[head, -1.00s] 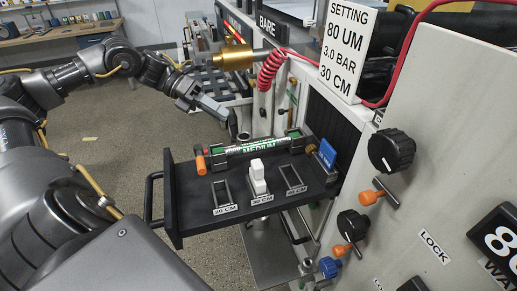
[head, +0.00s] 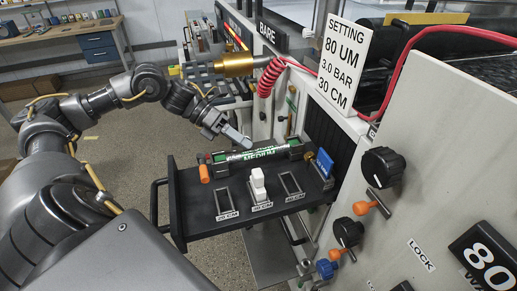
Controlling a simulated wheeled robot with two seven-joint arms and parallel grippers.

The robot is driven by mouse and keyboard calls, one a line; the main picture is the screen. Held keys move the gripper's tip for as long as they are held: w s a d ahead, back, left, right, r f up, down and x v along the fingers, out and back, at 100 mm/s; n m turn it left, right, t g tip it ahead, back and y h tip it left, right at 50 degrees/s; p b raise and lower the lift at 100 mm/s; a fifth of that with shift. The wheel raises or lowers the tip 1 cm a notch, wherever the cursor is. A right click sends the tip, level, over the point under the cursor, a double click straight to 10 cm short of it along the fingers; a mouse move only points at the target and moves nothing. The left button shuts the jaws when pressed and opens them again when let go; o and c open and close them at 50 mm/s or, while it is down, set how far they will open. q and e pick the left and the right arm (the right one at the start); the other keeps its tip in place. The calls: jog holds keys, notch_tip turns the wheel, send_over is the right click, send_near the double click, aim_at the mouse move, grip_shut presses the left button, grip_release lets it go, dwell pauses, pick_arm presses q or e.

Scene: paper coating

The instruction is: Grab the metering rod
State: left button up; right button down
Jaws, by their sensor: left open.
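A metering rod (head: 262,153) with a green and white label reading MEDIUM lies across the back of a black pull-out tray (head: 190,225). My left gripper (head: 246,142) is open just above and behind the left half of the rod, its fingers pointing down to the right. It looks empty, and I cannot tell whether it touches the rod. My right gripper is not in view.
On the tray stand a white switch (head: 258,186), an orange knob (head: 204,174) and a blue piece (head: 324,163). The machine panel (head: 445,170) with knobs rises on the right. A red coiled hose (head: 268,78) and brass cylinder (head: 233,65) are behind the gripper.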

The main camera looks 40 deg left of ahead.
aim_at(258, 153)
pick_arm(q)
jog(key=p+x, duration=0.1)
jog(key=x, duration=0.2)
jog(key=shift+d, duration=0.15)
jog(key=shift+c, duration=0.3)
jog(key=shift+r, duration=0.1)
grip_shut()
